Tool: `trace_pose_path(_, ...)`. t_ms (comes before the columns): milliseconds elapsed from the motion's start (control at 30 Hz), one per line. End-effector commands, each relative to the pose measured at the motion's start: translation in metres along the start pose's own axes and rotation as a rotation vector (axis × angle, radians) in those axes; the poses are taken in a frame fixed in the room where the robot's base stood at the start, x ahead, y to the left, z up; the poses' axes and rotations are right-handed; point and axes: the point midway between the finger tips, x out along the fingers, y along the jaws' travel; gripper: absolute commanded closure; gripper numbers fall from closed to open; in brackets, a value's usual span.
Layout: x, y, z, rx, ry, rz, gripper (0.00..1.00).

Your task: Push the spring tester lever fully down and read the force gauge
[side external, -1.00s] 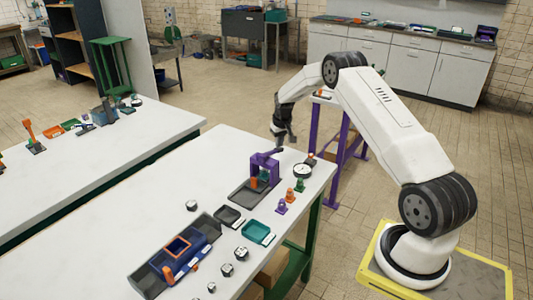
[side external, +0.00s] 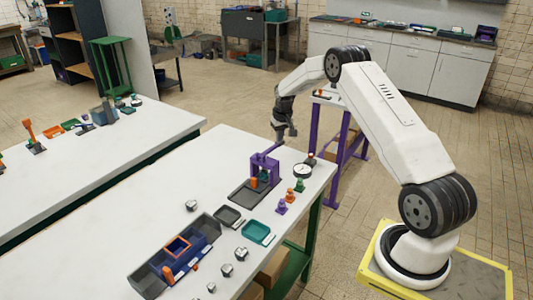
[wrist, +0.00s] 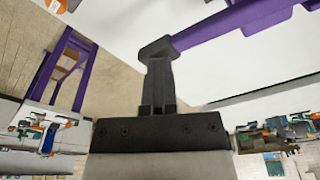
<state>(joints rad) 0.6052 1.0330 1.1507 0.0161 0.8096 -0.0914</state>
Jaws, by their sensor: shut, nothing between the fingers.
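The purple spring tester (side external: 265,167) stands on a dark base plate (side external: 246,191) at the far end of the white table. Its purple lever (side external: 271,149) slants up toward my gripper (side external: 280,139). In the wrist view, the purple lever (wrist: 235,22) comes in from the upper right and meets a dark end piece. The shut fingers of my gripper (wrist: 158,75) are right at that piece; I cannot tell whether they touch it. A round white gauge (side external: 302,171) lies right of the tester; its reading is too small to make out.
Small purple (side external: 282,206) and orange (side external: 290,195) pieces stand near the gauge. A dark tray (side external: 229,215), a teal tray (side external: 257,232) and a long dark bin (side external: 150,280) sit nearer the camera. A purple-legged stand (side external: 345,140) is behind the table.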

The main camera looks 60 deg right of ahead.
Motion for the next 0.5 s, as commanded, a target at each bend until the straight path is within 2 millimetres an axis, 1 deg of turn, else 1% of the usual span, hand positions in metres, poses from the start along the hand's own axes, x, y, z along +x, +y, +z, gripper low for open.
trace_pose_path(500, -0.033, -0.001, -0.005, 0.000, 0.000, 0.000, 1.00)
